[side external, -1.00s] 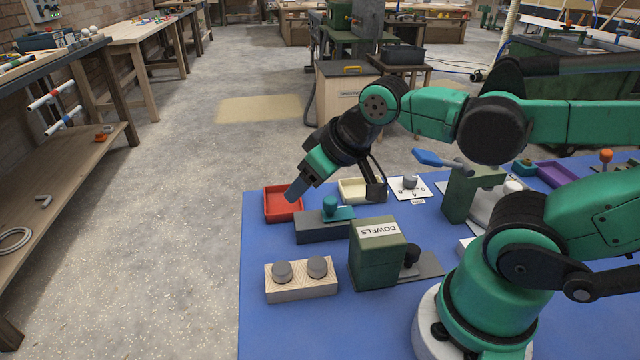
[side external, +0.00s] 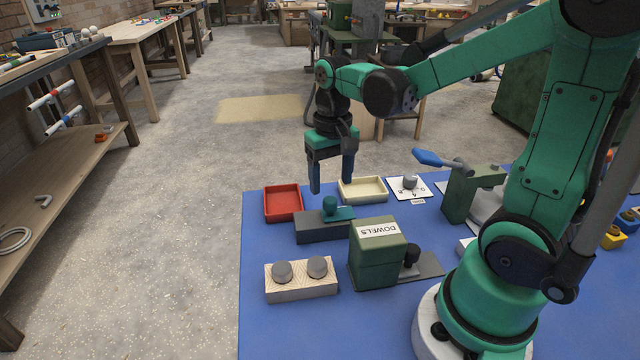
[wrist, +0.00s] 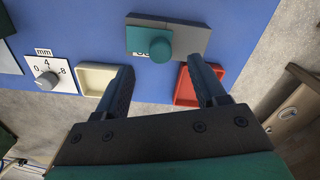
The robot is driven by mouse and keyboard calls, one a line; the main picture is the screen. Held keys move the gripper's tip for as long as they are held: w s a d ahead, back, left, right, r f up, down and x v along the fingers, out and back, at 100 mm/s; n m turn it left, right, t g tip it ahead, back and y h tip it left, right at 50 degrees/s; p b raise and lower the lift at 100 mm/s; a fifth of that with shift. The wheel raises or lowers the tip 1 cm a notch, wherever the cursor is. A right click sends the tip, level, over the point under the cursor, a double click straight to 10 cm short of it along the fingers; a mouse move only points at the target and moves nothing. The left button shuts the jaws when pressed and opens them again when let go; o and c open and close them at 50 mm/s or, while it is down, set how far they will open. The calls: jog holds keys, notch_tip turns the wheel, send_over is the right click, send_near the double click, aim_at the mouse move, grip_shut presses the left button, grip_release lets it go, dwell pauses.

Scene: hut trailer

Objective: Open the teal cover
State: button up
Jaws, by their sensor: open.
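The teal cover (side external: 342,214) is a flat plate with a round teal knob (side external: 330,203), lying on a dark grey block (side external: 318,231). In the wrist view the cover (wrist: 147,36) lies on the left part of the grey block (wrist: 190,36), and its knob (wrist: 161,50) faces the camera. My gripper (side external: 331,186) points down above the cover, fingers apart and empty. In the wrist view the gripper's (wrist: 161,68) fingers lie to either side of the knob's line, apart from it. Part of a label shows beside the knob.
A red tray (side external: 283,216) and a cream tray (side external: 362,199) stand behind the block. A green DOWELS box (side external: 377,264) and a wooden block with two grey knobs (side external: 301,289) are in front. A blue-handled lever (side external: 440,161) rises to the right.

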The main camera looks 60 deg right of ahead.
aim_at(331, 199)
jog(key=shift+f, duration=2.05)
grip_shut()
